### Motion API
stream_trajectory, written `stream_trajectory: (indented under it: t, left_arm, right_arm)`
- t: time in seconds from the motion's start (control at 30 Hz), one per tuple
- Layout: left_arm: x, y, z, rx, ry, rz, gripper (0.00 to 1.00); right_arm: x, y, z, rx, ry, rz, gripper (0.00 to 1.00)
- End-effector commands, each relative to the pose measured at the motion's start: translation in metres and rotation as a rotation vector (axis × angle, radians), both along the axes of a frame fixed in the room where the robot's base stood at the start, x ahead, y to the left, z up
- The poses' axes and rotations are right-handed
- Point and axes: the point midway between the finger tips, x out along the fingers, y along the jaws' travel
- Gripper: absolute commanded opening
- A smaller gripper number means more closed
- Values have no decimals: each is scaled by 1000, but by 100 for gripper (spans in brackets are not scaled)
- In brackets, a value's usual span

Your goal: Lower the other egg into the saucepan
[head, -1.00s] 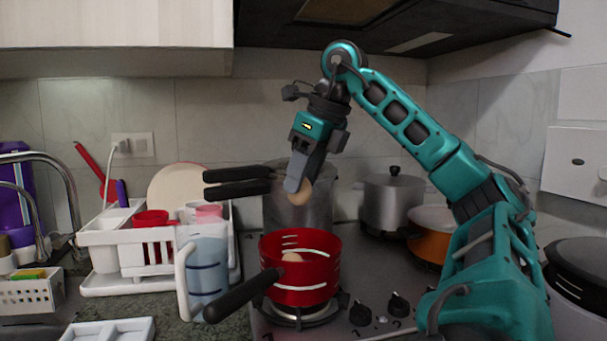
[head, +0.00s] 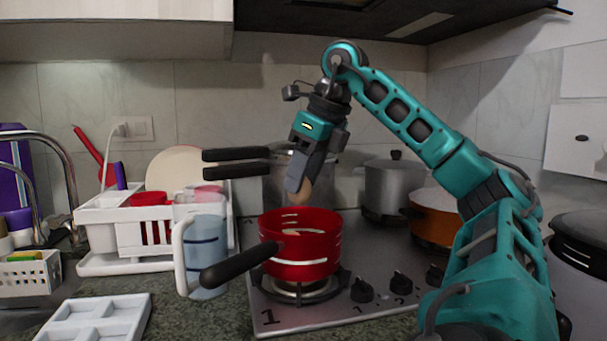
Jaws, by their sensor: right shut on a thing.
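The red saucepan (head: 300,262) stands on the front burner, its black handle pointing to the lower left. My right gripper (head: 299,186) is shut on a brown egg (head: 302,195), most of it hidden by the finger. The egg is just above the saucepan's far rim in the picture, around the middle of the opening. Inside the saucepan a small pale patch shows, perhaps another egg; the near wall hides the bottom. My left gripper is not in view.
A steel pot with dark handles (head: 236,154) stands behind the saucepan. A lidded pot (head: 392,185) and an orange pot (head: 432,230) are at the right. A blue pitcher (head: 206,255), a white dish rack (head: 105,240) and a white tray (head: 98,325) are at the left.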

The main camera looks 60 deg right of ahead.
Motion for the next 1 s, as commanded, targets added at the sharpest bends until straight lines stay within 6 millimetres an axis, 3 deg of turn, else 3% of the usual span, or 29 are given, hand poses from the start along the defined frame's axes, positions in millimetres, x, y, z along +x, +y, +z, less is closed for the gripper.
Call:
stream_trajectory:
  t: [0.2, 1.0]
  left_arm:
    - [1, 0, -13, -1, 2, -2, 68]
    - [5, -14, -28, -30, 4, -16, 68]
  right_arm:
    - [0, 0, -14, 0, 0, 0, 12]
    - [0, 0, -53, -1, 0, 0, 12]
